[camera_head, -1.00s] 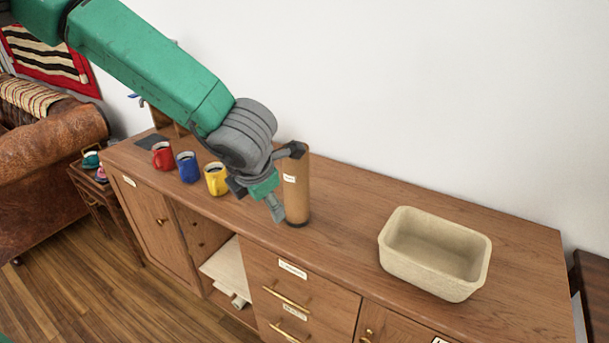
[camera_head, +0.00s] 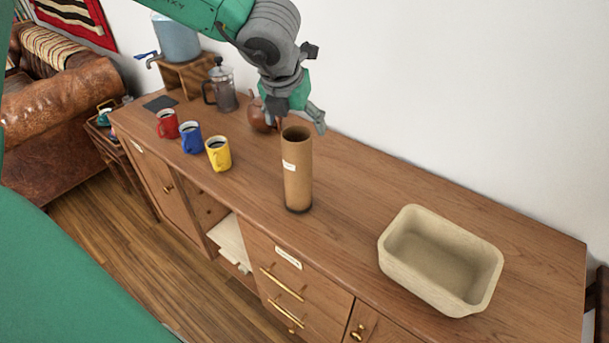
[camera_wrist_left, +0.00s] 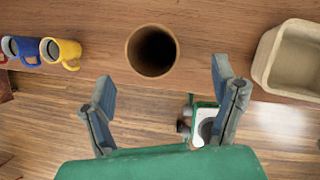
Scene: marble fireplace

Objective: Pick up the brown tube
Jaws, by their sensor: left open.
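The brown tube (camera_head: 297,175) stands upright on the wooden cabinet top, open at its top, with a small white label on its side. In the left wrist view I look down into the dark mouth of the tube (camera_wrist_left: 152,50). My left gripper (camera_head: 298,118) is open and empty, above and behind the tube in the head view. In the left wrist view its two fingers (camera_wrist_left: 165,95) are spread wide, and the tube lies ahead of the gap between them. I see no contact between them. My right gripper is not in view.
A beige bin (camera_head: 405,283) stands on the cabinet (camera_head: 345,235) to the right. Red (camera_head: 167,125), blue (camera_head: 190,138) and yellow (camera_head: 218,154) mugs stand left of the tube. A French press (camera_head: 222,88) and a brown pot (camera_head: 262,115) stand behind them. The top between tube and bin is clear.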

